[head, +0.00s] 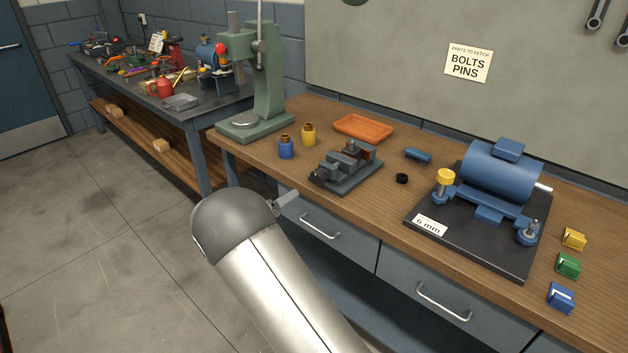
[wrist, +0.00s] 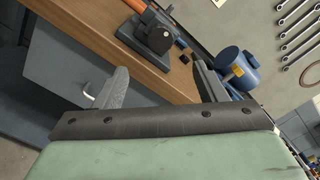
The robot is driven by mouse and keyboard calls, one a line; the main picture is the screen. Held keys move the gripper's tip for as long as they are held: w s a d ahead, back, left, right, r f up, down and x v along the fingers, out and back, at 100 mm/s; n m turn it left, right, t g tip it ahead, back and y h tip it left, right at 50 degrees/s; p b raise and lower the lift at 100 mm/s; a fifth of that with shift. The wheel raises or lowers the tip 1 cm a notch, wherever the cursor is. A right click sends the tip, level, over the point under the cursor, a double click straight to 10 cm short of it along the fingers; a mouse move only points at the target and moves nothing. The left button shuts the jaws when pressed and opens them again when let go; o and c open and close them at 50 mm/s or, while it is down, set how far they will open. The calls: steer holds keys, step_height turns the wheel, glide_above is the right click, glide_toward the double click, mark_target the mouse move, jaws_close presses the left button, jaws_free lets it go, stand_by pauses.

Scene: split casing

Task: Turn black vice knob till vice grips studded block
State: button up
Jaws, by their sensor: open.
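The grey vice (head: 345,175) stands on the wooden bench in the head view, with reddish-brown parts near its jaws. Its black knob (head: 321,173) is at the near left end. In the wrist view the round black knob (wrist: 158,40) faces me, above and between my fingers. I cannot make out the studded block clearly at the vice, nor whether the jaws touch it. My gripper (wrist: 162,85) is open and empty, its two fingers wide apart. It is apart from the knob. In the head view my arm hides most of it, in front of the bench's edge.
An orange tray (head: 363,127), blue pot (head: 286,148) and yellow pot (head: 308,134) stand near the vice. A small black ring (head: 402,178), a blue piece (head: 418,156) and a blue motor (head: 497,175) lie to its right. A green press (head: 262,90) stands left.

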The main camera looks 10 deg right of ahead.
mark_target(316, 179)
steer(key=p+x, duration=0.1)
steer(key=x, duration=1.3)
steer(key=shift+d+p, duration=0.2)
steer(key=shift+p, duration=0.15)
steer(key=c, duration=1)
